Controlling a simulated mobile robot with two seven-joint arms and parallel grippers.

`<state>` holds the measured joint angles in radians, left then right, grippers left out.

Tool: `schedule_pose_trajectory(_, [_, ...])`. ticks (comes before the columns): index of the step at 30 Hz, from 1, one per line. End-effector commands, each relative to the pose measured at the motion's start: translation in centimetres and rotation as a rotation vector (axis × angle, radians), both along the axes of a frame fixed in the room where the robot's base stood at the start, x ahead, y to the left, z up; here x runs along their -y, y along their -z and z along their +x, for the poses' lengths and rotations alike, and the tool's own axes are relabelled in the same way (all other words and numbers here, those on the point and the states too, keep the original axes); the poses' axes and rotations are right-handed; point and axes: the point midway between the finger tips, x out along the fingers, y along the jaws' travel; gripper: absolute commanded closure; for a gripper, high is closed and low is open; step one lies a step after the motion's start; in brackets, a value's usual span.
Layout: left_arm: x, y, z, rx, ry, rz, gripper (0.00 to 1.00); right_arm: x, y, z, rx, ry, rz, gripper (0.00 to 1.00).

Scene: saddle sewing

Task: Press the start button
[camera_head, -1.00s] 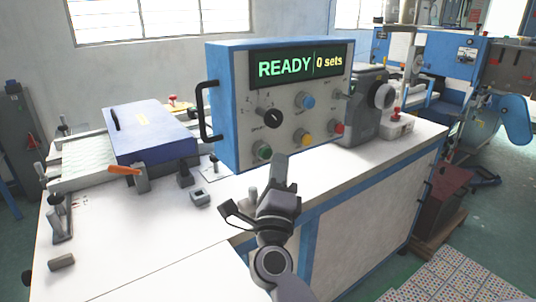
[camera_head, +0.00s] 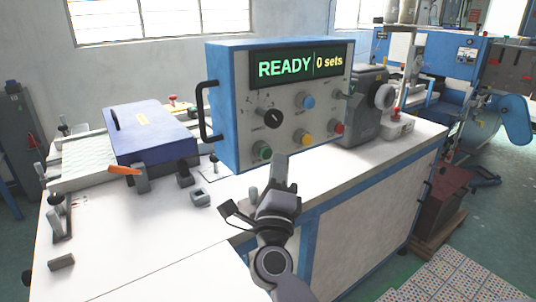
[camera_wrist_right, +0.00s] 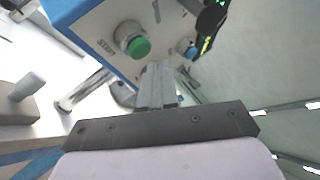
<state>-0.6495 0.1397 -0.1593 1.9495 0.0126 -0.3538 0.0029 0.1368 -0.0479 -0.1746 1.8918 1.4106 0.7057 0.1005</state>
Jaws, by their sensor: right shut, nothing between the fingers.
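The blue control box (camera_head: 222,120) stands on the white bench, its display reading "READY" and "0 sets". Its grey panel carries a green button (camera_head: 263,150) at lower left, which also shows in the right wrist view (camera_wrist_right: 138,46). Also on it are a black knob (camera_head: 273,118), a blue button (camera_head: 308,101), a yellow button (camera_head: 305,137) and a red button (camera_head: 338,128). My right gripper (camera_head: 280,160) is shut and empty, just below and right of the green button in the head view. In the right wrist view its fingertips (camera_wrist_right: 158,68) are apart from that button. My left gripper is not in view.
A blue-covered unit (camera_head: 150,130) and an orange-handled clamp (camera_head: 126,170) sit on the bench at left. A grey machine (camera_head: 366,115) stands right of the box. The white bench top (camera_head: 130,235) is mostly clear at front left.

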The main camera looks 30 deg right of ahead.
Motion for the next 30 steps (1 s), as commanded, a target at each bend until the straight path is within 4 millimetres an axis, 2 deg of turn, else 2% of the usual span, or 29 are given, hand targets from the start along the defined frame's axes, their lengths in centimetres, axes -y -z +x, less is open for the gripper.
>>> schedule_pose_trajectory(30, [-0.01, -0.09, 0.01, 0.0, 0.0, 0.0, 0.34, -0.06, -0.01, 0.86, 0.0, 0.0, 0.0, 1.0])
